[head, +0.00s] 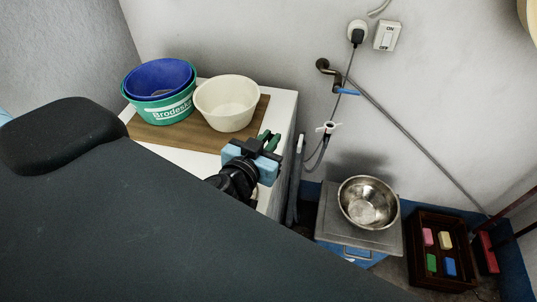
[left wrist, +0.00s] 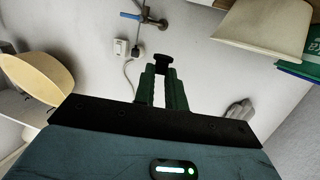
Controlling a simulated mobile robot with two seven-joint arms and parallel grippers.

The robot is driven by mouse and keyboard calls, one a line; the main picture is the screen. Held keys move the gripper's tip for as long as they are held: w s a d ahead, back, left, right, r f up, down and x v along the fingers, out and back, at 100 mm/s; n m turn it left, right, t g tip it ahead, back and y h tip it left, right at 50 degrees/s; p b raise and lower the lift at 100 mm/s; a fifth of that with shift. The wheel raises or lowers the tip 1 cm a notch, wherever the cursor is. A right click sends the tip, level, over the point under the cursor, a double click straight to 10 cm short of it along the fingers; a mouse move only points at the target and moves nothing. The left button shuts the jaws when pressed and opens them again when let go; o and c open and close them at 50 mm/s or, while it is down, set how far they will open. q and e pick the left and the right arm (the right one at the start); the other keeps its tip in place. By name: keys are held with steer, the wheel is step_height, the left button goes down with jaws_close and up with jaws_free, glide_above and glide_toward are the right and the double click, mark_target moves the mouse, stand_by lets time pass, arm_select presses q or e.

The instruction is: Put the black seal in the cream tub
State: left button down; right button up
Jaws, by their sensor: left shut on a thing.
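The black seal (left wrist: 163,61) is a small dark piece between the green fingertips in the left wrist view. My left gripper (left wrist: 163,76) is shut on it; in the head view the gripper (head: 269,142) is above the right part of the white top, in front and to the right of the cream tub. The seal is too small to make out in the head view. The cream tub (head: 228,104) stands upright and looks empty; it also shows at the upper right of the left wrist view (left wrist: 264,27). My right gripper is not in view.
A blue tub (head: 158,76) sits inside a green tub (head: 163,112), left of the cream tub on a brown mat (head: 184,139). A steel bowl (head: 369,203) stands lower right beside a dark crate (head: 431,219) with several coloured blocks. A tap (head: 329,70) projects from the wall.

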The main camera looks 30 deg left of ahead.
arm_select(q)
steer(key=w+a+r+n+g+y, duration=0.1)
steer(key=w+a+r+n+y, duration=0.35)
steer(key=w+a+r, duration=0.3)
steer(key=w+a+f+n+g+y, duration=0.1)
steer(key=w+a+n+g+y, duration=0.2)
steer(key=a, duration=0.4)
steer(key=w+a+f+n+g+y, duration=0.1)
steer(key=w+a+n+g+y, duration=0.2)
steer(key=a, duration=0.4)
steer(key=shift+w+n+g+y+p, duration=0.15)
steer(key=shift+n+g+y+p, duration=0.35)
steer(key=shift+g+y, duration=0.45)
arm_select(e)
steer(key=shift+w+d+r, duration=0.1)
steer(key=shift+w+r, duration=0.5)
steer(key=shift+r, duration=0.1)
arm_select(q)
steer(key=shift+f, duration=0.2)
